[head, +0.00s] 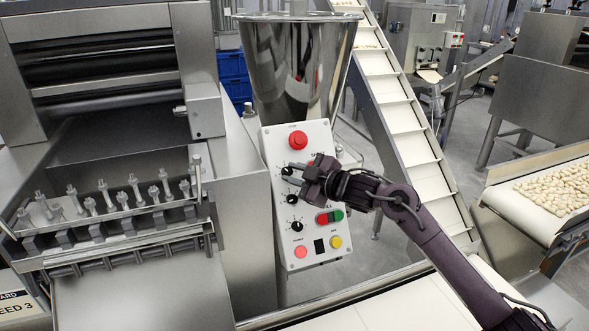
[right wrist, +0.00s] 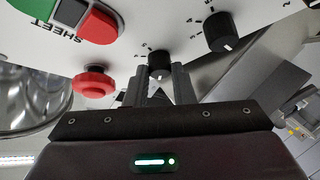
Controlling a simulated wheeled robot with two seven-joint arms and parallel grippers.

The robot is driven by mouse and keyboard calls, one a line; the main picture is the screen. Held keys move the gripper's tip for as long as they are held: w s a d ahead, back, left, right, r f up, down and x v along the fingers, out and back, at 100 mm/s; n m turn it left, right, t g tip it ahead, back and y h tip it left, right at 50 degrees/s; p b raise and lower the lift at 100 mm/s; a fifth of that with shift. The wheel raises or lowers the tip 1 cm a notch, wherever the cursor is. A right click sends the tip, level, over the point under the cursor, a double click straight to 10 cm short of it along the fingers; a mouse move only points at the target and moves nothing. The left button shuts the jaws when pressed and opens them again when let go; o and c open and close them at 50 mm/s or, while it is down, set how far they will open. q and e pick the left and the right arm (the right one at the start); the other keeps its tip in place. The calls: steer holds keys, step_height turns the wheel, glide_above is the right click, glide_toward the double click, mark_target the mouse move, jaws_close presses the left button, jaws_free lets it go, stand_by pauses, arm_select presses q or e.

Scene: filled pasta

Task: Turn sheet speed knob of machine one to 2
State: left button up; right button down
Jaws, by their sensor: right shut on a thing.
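The control panel (head: 275,150) of the machine stands upright in the middle of the head view. A column of black knobs with dial marks runs down its left side. My right gripper (head: 292,172) reaches in from the right and is shut on the uppermost black knob. In the right wrist view that knob (right wrist: 158,61) sits between the two fingertips, with a white pointer mark at its near edge. A second black knob (right wrist: 222,32) is beside it, free. The dial number at the held knob's pointer is too small to read. My left gripper is not in view.
Green and red buttons (head: 329,217) lie lower right. A steel hopper (head: 300,60) rises behind the panel; a cleated conveyor (head: 400,120) is to the right.

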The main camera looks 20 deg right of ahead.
steer(key=shift+r+n+g, duration=0.1)
steer(key=shift+n+g, duration=0.2)
steer(key=shift+n, duration=0.4)
steer(key=shift+n+p, duration=0.3)
steer(key=shift+p, duration=0.05)
steer(key=c, duration=1.2)
jaws_free()
steer(key=shift+c, duration=0.2)
steer(key=shift+d, duration=0.1)
